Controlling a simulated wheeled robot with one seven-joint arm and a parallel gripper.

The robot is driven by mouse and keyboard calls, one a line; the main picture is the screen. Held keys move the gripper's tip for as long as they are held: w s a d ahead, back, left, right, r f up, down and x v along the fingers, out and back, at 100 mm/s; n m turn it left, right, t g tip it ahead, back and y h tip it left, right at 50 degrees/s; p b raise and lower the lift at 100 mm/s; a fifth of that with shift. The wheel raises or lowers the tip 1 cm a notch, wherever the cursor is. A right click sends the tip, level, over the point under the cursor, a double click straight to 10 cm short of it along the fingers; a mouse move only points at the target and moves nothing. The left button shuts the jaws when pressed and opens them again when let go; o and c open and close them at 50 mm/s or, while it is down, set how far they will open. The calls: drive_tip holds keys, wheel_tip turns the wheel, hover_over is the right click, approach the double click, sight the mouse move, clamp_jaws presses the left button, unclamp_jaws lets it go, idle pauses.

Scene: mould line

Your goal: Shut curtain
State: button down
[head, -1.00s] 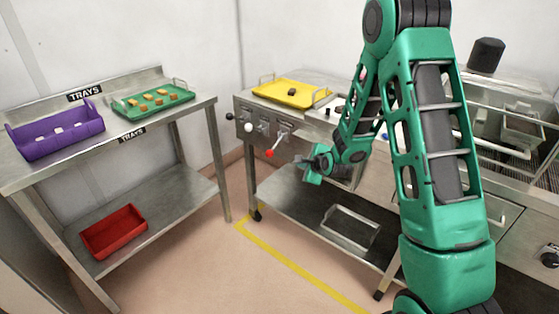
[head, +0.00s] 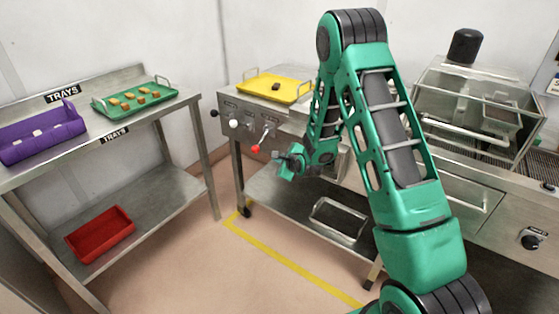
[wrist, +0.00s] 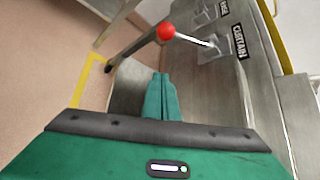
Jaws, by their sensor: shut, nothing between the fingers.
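The curtain lever has a red ball knob (head: 255,148) and a pale rod. It sits on the grey control panel (head: 245,108) at the left end of the steel machine. In the wrist view the red knob (wrist: 166,31) shows above the fingertips, and its rod runs to a plate beside the label "CURTAIN" (wrist: 239,41). The rod slopes down and out from the panel in the head view. My gripper (head: 285,163) is shut and empty, just right of the knob. Its closed fingers (wrist: 160,80) show apart from the knob in the wrist view. The curtain itself I cannot make out.
A white-knobbed lever (head: 233,124) and a black-knobbed lever (head: 214,113) stand left on the same panel. A tray table (head: 178,110) stands left. Open floor (head: 215,260) lies between.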

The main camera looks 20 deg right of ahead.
sight(261, 141)
drive_tip(key=w+a+f, duration=0.1)
drive_tip(key=w+a, duration=0.2)
drive_tip(key=w, duration=0.3)
drive_tip(key=shift+w+a, duration=0.25)
drive_tip(key=shift+a, duration=0.1)
